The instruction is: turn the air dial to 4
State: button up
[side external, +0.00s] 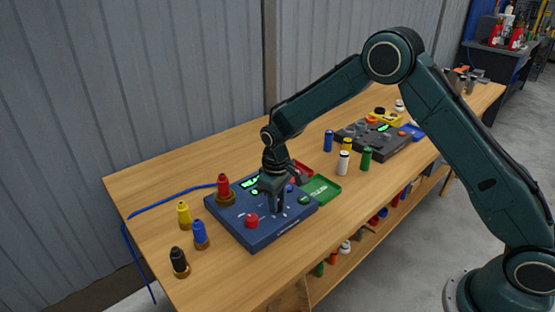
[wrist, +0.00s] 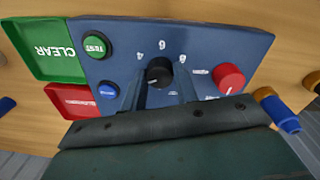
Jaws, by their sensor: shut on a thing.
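The blue control box (side external: 240,230) lies on the bench under my gripper. In the wrist view its face (wrist: 205,40) carries a black dial (wrist: 159,71), the numerals 4, 6 and 8 showing around its far side. A short white mark shows on the dial's near left part; which numeral it lines up with is hard to tell. My gripper (wrist: 161,80) points down at the dial with a finger on either side, shut on it. In the side view my gripper (side external: 273,203) hides the dial.
On the box are a red knob (wrist: 229,78), a green TEST button (wrist: 95,46) and a blue button (wrist: 108,91). A green CLEAR tray (wrist: 50,69) and a red tray (wrist: 75,114) adjoin it. Several coloured bottles, including a yellow one (side external: 184,213), stand nearby. A dark box (side external: 385,150) sits farther back.

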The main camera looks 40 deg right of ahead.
jog(key=m, duration=0.5)
jog(key=shift+m, duration=0.3)
jog(key=m, duration=0.5)
jog(key=shift+w+m+g, duration=0.1)
jog(key=shift+m+g, duration=0.2)
jog(key=o, duration=1)
jog(key=shift+c, duration=0.2)
jog(key=shift+r, duration=0.15)
notch_tip(320, 180, up, 14)
jog(key=shift+w+a+f, duration=0.2)
jog(key=shift+a, duration=0.1)
